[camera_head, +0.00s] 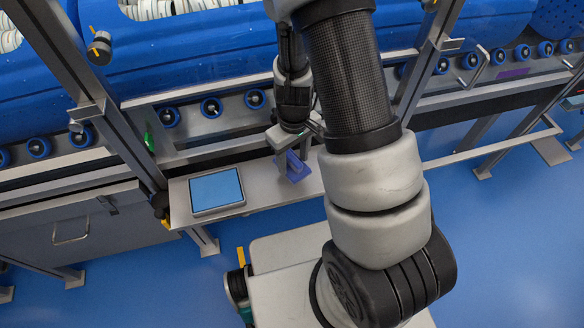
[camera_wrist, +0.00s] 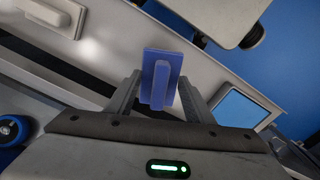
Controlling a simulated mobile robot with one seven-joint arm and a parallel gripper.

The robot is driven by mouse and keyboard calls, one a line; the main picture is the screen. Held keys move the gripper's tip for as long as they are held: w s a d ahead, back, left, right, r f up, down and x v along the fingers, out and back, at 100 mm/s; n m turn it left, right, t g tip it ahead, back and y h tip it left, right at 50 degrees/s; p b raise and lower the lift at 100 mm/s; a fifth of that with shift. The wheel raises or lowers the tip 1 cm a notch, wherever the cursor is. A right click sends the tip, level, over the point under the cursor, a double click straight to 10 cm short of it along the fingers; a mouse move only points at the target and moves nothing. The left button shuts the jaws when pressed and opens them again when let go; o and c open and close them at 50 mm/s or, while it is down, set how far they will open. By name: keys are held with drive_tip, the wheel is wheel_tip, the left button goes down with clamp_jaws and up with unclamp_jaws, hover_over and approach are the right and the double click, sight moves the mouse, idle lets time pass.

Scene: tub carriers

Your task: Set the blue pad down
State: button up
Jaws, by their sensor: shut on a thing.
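The blue pad (camera_wrist: 149,62) is a small blue-violet block with a raised bar along its middle. In the wrist view it sits between the two fingers of my gripper (camera_wrist: 161,88), which is shut on it. In the head view the pad (camera_head: 297,168) shows below my gripper (camera_head: 289,152), over the narrow grey shelf (camera_head: 259,205). I cannot tell whether its underside touches the shelf. My arm hides the shelf's right part in the head view.
A flat panel with a light-blue face (camera_head: 216,190) lies on the shelf, left of the pad. A metal post (camera_head: 128,142) stands at the shelf's left. Behind are a roller rail (camera_head: 232,103) and large blue tubs (camera_head: 200,48). Bare shelf lies between panel and pad.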

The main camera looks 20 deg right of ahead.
sight(293, 169)
drive_tip(key=shift+f+b, duration=0.4)
drive_tip(key=shift+f, duration=2)
drive_tip(key=shift+f, duration=0.2)
drive_tip(key=o, duration=1.1)
drive_tip(key=shift+r, duration=0.1)
